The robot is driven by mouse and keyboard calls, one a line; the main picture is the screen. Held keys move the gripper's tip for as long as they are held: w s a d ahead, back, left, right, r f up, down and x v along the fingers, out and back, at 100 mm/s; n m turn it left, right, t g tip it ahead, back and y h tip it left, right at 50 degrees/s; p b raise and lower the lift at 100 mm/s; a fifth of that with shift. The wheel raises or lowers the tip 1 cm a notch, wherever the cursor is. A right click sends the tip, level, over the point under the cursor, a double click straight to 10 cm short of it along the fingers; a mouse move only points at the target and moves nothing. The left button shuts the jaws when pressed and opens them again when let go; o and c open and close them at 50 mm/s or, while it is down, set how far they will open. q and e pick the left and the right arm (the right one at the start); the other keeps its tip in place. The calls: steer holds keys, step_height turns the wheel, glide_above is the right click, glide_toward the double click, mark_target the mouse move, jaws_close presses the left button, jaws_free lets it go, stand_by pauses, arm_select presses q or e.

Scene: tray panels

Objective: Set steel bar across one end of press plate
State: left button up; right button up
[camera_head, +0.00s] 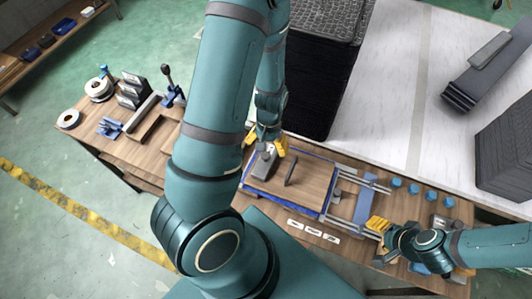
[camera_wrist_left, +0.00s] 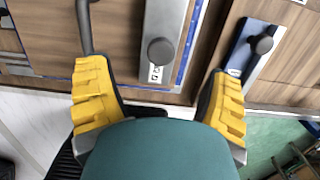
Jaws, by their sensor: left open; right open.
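A grey steel bar (camera_head: 262,163) with a round knob lies on the left end of the wooden, blue-edged press plate (camera_head: 308,191). In the left wrist view the bar (camera_wrist_left: 166,22) shows its knob and a white label. My left gripper (camera_head: 266,146) is open above the bar's far end. In its wrist view the yellow fingers (camera_wrist_left: 160,85) stand apart on either side of the knob end, not touching it. A dark upright handle (camera_head: 291,171) stands near the middle of the plate. My right gripper (camera_head: 378,224) is open and empty, right of the plate.
A blue-and-grey railed fixture (camera_head: 364,207) adjoins the plate's right side, with several blue pieces (camera_head: 414,188) beyond. White labels (camera_head: 313,231) lie along the front edge. A tall black stack (camera_head: 312,85) stands behind. Tape rolls (camera_head: 68,119) and holders sit on the left.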

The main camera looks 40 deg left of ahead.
arm_select(q)
steer(key=r, duration=0.4)
steer(key=shift+w+a+r+p, duration=0.1)
steer(key=shift+w+r+p, duration=0.1)
steer(key=shift+p, duration=0.1)
steer(key=shift+m+t+h, duration=0.7)
steer(key=shift+t+h, duration=0.1)
steer(key=shift+t, duration=0.1)
steer(key=d+f, duration=0.2)
steer(key=d, duration=0.1)
steer(key=d+f, duration=0.2)
steer(key=d, duration=0.2)
steer(key=d+f, duration=0.2)
steer(key=d, duration=0.1)
steer(key=shift+w+d, duration=0.1)
steer(key=shift+d, duration=0.15)
steer(key=d, duration=0.3)
steer(key=d+t+h, duration=0.1)
steer(key=d, duration=0.2)
steer(key=d+h, duration=0.1)
steer(key=d, duration=0.2)
steer(key=shift+f+t, duration=0.4)
